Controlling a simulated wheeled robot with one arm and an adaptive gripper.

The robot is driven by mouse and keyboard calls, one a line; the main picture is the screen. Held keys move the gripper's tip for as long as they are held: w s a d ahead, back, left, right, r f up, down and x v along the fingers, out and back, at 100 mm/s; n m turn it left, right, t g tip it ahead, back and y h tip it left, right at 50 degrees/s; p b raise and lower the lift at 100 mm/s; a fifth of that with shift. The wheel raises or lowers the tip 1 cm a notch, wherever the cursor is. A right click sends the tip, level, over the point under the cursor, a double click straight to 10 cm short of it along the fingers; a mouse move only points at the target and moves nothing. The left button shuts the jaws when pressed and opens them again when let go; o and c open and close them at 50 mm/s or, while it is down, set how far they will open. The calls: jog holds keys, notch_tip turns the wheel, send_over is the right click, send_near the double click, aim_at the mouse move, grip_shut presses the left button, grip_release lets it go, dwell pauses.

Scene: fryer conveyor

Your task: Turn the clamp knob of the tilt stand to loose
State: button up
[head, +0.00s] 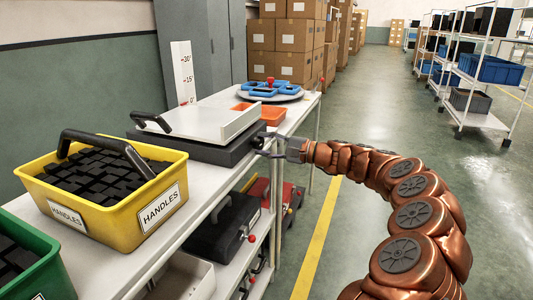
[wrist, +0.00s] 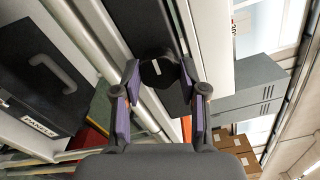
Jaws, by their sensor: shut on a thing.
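The tilt stand has a white tray top (head: 215,118) over a dark base (head: 190,149) on the white table. Its black clamp knob (head: 258,141) sticks out from the base's right side. In the wrist view the dark knob (wrist: 157,86) has a short white mark on its face and sits between the purple-padded fingers. My gripper (head: 268,147) is shut on the knob, one finger on each side; it fills the middle of the wrist view (wrist: 160,72). A white angle board with a red pointer (head: 183,72) stands behind the stand, the pointer near the bottom mark.
A yellow bin of black handles (head: 115,220) and a green bin (head: 30,265) stand at the front left. The aisle floor (head: 400,95) is clear.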

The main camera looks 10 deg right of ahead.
jog(key=shift+s+a+n+b, duration=0.1)
jog(key=shift+a+n+b, duration=0.1)
jog(key=shift+n+b, duration=0.3)
jog(key=o, duration=0.9)
jog(key=shift+c, duration=0.2)
jog(key=shift+o, duration=1.4)
jog(key=shift+d, duration=0.15)
jog(key=shift+d, duration=0.1)
jog(key=shift+s+d, duration=0.2)
jog(key=shift+d, duration=0.05)
jog(key=v, duration=1.1)
